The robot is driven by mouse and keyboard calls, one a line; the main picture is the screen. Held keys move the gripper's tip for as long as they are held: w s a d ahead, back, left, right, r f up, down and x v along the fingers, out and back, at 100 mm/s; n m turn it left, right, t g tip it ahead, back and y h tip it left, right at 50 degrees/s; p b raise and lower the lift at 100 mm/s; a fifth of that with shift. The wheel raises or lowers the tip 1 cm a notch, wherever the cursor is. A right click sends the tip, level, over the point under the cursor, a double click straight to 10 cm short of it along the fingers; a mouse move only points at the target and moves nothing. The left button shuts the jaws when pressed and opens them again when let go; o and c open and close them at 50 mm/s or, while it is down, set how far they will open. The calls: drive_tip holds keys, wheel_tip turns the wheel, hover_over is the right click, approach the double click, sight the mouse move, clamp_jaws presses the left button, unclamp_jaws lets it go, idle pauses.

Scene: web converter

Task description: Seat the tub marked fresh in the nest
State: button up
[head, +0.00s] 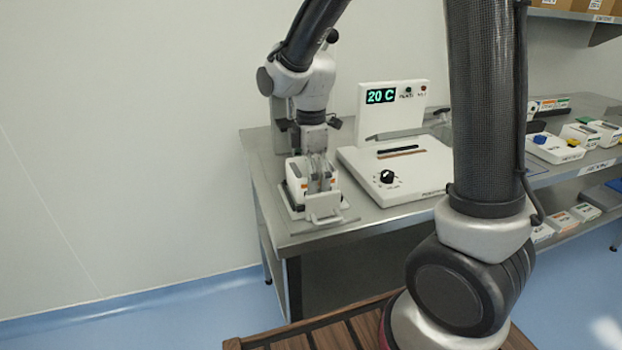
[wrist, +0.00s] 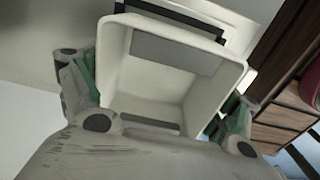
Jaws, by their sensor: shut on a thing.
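My gripper (head: 319,178) points down at the left end of the steel bench. It is shut on a white tub (head: 294,181) with small orange marks; the gripper partly hides it. In the wrist view, the fingers of my gripper (wrist: 160,105) lie at both sides of the tub (wrist: 117,72), which is open-topped and looks empty inside. The tub is low at a white fixture with a front handle (head: 323,206), which looks like the nest. I cannot tell whether the tub is fully down in it. No word "fresh" is readable on the tub.
A white machine (head: 408,190) with a black knob and a "20 C" display (head: 381,96) stands close to the right of the gripper. Several white boxes (head: 555,148) lie farther right on the bench. A slatted wooden surface (head: 335,333) is in front.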

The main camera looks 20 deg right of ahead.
drive_tip(key=shift+f, duration=0.45)
drive_tip(key=shift+f, duration=0.1)
drive_tip(key=o, duration=0.8)
wheel_tip(320, 180, up, 12)
drive_tip(key=s+d+r+m+t, duration=0.2)
drive_tip(key=s+d+m, duration=0.5)
drive_tip(key=s+m, duration=0.2)
drive_tip(key=s+d+r+m+t, duration=0.1)
drive_tip(key=s+d+m+t, duration=0.1)
drive_tip(key=s+d+m, duration=0.6)
drive_tip(key=shift+s+r+m, duration=0.35)
drive_tip(key=shift+s+m, duration=0.15)
drive_tip(key=shift+s, duration=0.5)
